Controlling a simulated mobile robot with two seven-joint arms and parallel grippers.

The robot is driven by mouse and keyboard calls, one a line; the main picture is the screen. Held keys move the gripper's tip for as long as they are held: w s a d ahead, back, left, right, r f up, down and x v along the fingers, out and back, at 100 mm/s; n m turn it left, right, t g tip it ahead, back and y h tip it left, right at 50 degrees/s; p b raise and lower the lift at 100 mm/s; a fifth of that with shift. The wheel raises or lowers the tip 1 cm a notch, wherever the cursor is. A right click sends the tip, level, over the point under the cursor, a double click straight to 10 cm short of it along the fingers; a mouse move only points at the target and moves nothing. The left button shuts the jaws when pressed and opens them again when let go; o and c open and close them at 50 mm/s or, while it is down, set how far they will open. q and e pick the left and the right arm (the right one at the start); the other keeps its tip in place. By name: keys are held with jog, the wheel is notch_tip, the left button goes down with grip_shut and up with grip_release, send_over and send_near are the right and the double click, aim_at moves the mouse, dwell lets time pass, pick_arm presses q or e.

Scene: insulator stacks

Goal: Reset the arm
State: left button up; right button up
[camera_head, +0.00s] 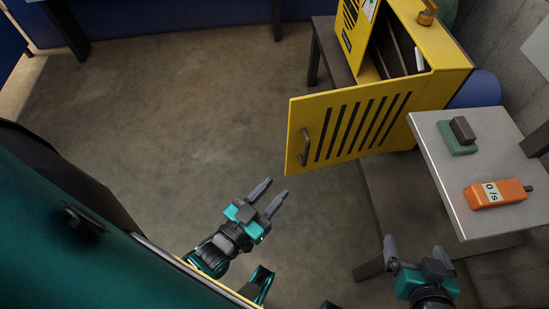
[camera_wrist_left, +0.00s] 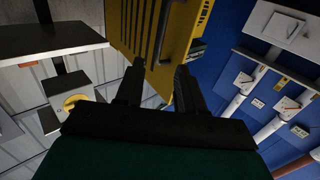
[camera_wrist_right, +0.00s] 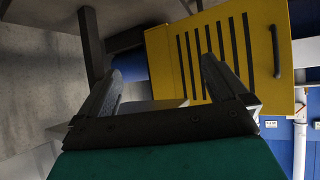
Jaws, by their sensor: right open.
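My left gripper (camera_head: 270,191) is open and empty over the bare floor, left of the yellow cabinet door. Its two fingers stand apart in the left wrist view (camera_wrist_left: 159,72), with the door in the distance beyond them. My right gripper (camera_head: 413,245) is open and empty, low and to the left of the metal side table. Its spread fingers also show in the right wrist view (camera_wrist_right: 160,68), with the louvred door beyond them. Neither gripper touches anything that I can see.
The yellow cabinet (camera_head: 437,45) stands with its slotted door (camera_head: 345,130) swung open towards me. The side table (camera_head: 440,165) bears a green-and-grey block (camera_head: 458,137) and an orange meter (camera_head: 497,193). The floor (camera_head: 170,115) at left is clear.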

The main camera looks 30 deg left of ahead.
pick_arm(q)
jog(key=shift+r, duration=0.1)
dwell(0.3)
jog(key=a+r+g+p, duration=0.1)
jog(key=g, duration=0.1)
jog(key=r+g+y+p, duration=0.1)
jog(key=r+g, duration=0.1)
jog(key=a+r+g+p, duration=0.1)
jog(key=g, duration=0.1)
jog(key=shift+w+a+r+g, duration=0.15)
jog(key=shift+w+a+g, duration=0.05)
jog(key=shift+a+g, duration=0.2)
pick_arm(e)
jog(key=shift+s+d+r, duration=0.15)
jog(key=shift+d+r, duration=0.05)
jog(key=shift+r, duration=0.35)
jog(key=shift+s+d+r, duration=0.1)
jog(key=shift+d+r, duration=0.1)
jog(key=shift+r, duration=0.35)
jog(key=shift+a, duration=0.1)
jog(key=shift+c, duration=0.4)
dwell(0.7)
